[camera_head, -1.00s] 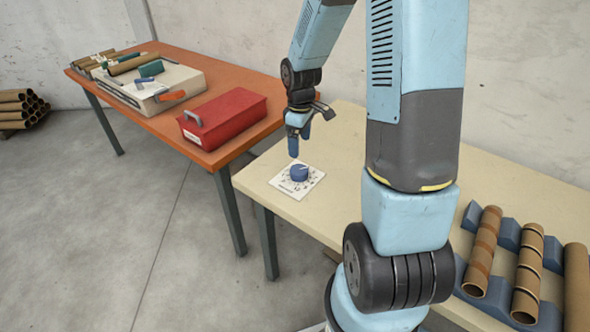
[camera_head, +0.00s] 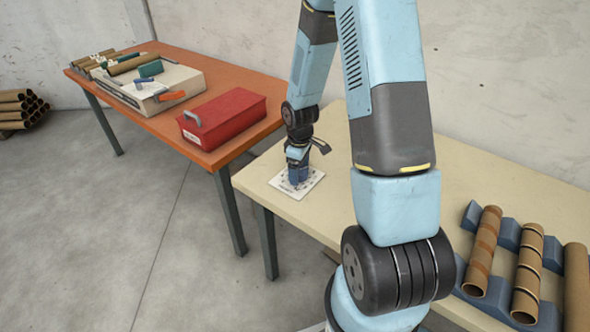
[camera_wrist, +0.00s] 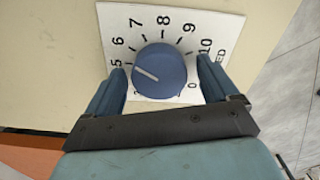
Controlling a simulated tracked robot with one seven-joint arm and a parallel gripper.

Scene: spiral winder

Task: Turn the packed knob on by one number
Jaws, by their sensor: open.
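The blue round knob (camera_wrist: 160,74) sits on a white dial card (camera_wrist: 225,28) printed with numbers. Its white pointer line slants up-left in the wrist view, toward the side with the 5 and 6; the 5 looks closest. My gripper (camera_wrist: 160,66) is open, with one finger on each side of the knob and a small gap visible at both sides. In the head view my gripper (camera_head: 298,177) is down over the dial card (camera_head: 313,181) and hides most of the knob. The lower numbers on the card are partly hidden by the knob and gripper.
The card lies near the left end of the beige table (camera_head: 340,215). Blue racks with brown tubes (camera_head: 482,250) are at the table's right. An orange table (camera_head: 215,158) at left holds a red toolbox (camera_head: 225,115) and a pale case (camera_head: 185,80).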

